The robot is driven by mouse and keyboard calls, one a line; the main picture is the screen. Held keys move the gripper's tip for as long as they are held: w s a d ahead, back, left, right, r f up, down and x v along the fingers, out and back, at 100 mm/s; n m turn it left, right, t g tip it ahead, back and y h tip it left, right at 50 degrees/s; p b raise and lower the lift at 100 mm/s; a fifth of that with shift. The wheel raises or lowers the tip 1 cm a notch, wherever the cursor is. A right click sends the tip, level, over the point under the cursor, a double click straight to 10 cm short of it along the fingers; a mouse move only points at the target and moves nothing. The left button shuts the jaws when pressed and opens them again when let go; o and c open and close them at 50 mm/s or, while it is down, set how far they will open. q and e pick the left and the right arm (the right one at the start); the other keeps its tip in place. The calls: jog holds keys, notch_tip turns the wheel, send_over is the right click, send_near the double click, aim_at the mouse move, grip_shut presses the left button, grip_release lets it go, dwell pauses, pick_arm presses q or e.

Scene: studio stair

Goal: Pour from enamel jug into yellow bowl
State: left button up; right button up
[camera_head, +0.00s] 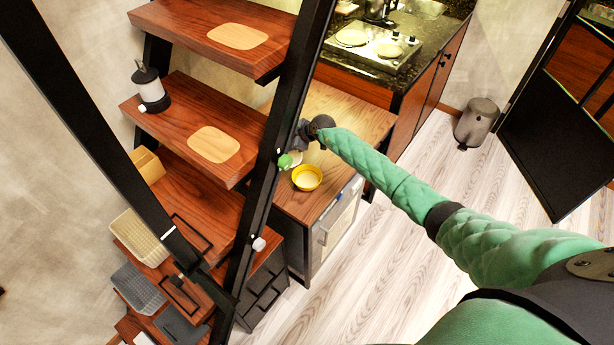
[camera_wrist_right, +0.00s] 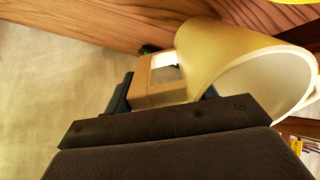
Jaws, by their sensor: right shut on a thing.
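The yellow bowl (camera_head: 307,178) sits on the wooden cabinet top (camera_head: 345,112) in the head view, with a pale inside. My right gripper (camera_head: 305,130) is just behind the bowl, at the end of my green arm. In the right wrist view my right gripper (camera_wrist_right: 163,97) is shut on the handle of the cream enamel jug (camera_wrist_right: 215,60). The jug's wide mouth points to the lower right of that view; its contents do not show. In the head view the jug is small and mostly hidden near the gripper. My left gripper is not in view.
A black stair stringer (camera_head: 283,125) stands close left of the bowl. A small green object (camera_head: 284,161) is between them. Wooden treads at left hold a lantern-like object (camera_head: 150,88) and baskets (camera_head: 140,237). A hob (camera_head: 372,42) is behind.

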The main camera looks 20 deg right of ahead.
jog(key=shift+s+d+f+t+y, duration=0.1)
jog(key=shift+f+t+y, duration=0.05)
jog(key=shift+t+y, duration=0.35)
dwell(1.4)
jog(key=shift+s+d+f+t+y+b, duration=0.1)
jog(key=shift+t+y+b, duration=0.2)
jog(key=shift+b, duration=0.1)
dwell(0.9)
